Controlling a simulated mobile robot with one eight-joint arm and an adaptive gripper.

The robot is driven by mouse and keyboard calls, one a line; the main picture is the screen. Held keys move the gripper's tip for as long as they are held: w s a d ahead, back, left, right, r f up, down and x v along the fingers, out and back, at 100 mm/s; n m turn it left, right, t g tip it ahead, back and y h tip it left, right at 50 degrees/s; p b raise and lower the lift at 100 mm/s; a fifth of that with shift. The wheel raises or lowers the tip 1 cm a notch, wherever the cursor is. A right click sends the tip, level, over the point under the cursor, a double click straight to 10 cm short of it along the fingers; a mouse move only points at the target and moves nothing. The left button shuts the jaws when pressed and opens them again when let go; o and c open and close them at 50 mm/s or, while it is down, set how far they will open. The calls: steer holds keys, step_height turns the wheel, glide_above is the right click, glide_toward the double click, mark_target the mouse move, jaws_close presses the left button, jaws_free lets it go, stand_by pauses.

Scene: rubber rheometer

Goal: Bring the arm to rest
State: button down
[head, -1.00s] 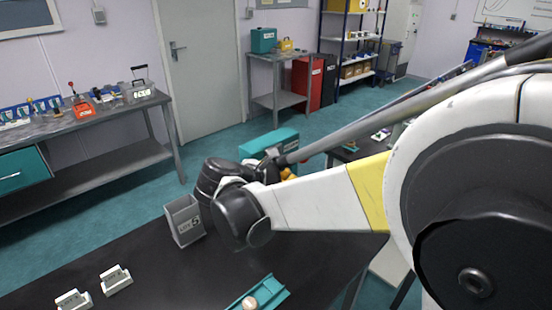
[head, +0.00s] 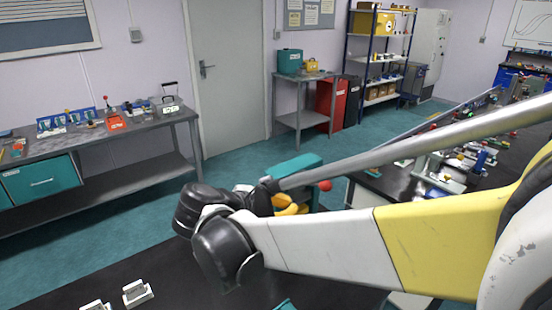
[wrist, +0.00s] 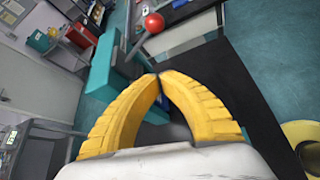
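My gripper (wrist: 158,76) has ribbed yellow fingers that curve in, and their tips meet in the wrist view. Nothing shows between them. In the head view my gripper (head: 289,206) is mostly hidden behind my wrist, with only some yellow showing. My arm reaches from the right edge to the left, above the black bench top (head: 150,265).
A teal machine (head: 296,166) stands behind my gripper, near a red ball knob (head: 325,185); the knob also shows in the wrist view (wrist: 154,22). White pieces (head: 137,293) lie on the bench. A side bench (head: 150,116) stands left; teal floor lies between.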

steer(key=s+d+f+m+g+y+b, duration=0.2)
steer(key=s+d+f+m+y, duration=0.15)
steer(key=s+d+m, duration=0.6)
steer(key=s+d+f+m+y+b, duration=0.1)
steer(key=s+d+f+m+y, duration=0.3)
steer(key=s+m, duration=0.4)
steer(key=shift+s+d+f+m+t+y+b, duration=0.3)
steer(key=shift+d+m+y, duration=0.2)
steer(key=shift+m, duration=2.25)
